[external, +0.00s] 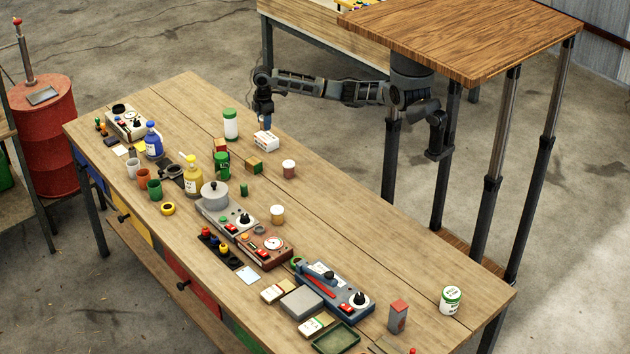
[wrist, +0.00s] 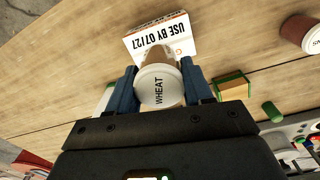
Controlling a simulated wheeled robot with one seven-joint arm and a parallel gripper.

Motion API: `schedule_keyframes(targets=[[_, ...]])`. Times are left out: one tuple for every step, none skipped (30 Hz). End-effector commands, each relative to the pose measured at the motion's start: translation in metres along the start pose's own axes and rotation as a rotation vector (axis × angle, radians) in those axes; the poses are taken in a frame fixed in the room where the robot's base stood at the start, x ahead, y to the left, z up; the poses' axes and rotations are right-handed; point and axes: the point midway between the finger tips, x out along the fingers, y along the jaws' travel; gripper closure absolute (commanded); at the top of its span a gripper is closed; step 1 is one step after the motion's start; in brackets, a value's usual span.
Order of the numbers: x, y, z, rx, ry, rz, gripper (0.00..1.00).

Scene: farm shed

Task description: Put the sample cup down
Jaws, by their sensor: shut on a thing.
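My gripper (wrist: 160,90) is shut on a sample cup (wrist: 160,86) with a white lid marked WHEAT and a brownish side. The lid faces the wrist camera, with one blue finger on each side. In the external view my gripper (external: 264,118) points down over the far edge side of the workbench (external: 340,232), close to a white box (external: 265,141). The fingers largely hide the cup there. The box also shows in the wrist view (wrist: 160,37), marked USE BY 07/27, just beyond the cup. I cannot tell whether the cup's base touches the bench.
A white jar with a green lid (external: 231,124) stands left of my gripper. A green-and-tan block (external: 254,166) and another lidded cup (external: 289,169) stand nearer the camera. Instruments and bottles crowd the bench's near side. Bare wood lies right of the lidded cup.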

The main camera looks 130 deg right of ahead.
Motion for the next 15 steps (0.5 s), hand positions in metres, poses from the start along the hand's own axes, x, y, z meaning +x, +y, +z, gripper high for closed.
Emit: schedule_keyframes(targets=[[0.007, 0.000, 0.001, 0.002, -0.003, -0.003, 0.81], [0.012, -0.001, 0.002, 0.002, -0.003, -0.003, 0.81], [0.017, -0.001, 0.002, 0.002, -0.003, -0.003, 0.81], [0.021, -0.001, 0.002, 0.002, -0.003, -0.003, 0.81], [0.025, -0.001, 0.002, 0.002, -0.003, -0.002, 0.81], [0.029, -0.001, 0.002, 0.002, -0.003, -0.002, 0.81], [0.031, -0.001, 0.002, 0.002, -0.003, -0.002, 0.81], [0.033, -0.001, 0.002, 0.002, -0.002, -0.001, 0.81], [0.034, -0.001, 0.002, 0.002, -0.002, -0.001, 0.81], [0.035, -0.001, 0.002, 0.001, -0.002, -0.001, 0.81], [0.035, -0.001, 0.001, 0.001, -0.002, -0.001, 0.81], [0.035, -0.001, 0.001, 0.001, -0.002, -0.001, 0.81], [0.035, -0.001, 0.001, 0.001, -0.002, -0.001, 0.81], [0.034, -0.001, 0.001, 0.001, -0.002, -0.001, 0.81], [0.034, -0.001, 0.001, 0.001, -0.002, -0.001, 0.81]])
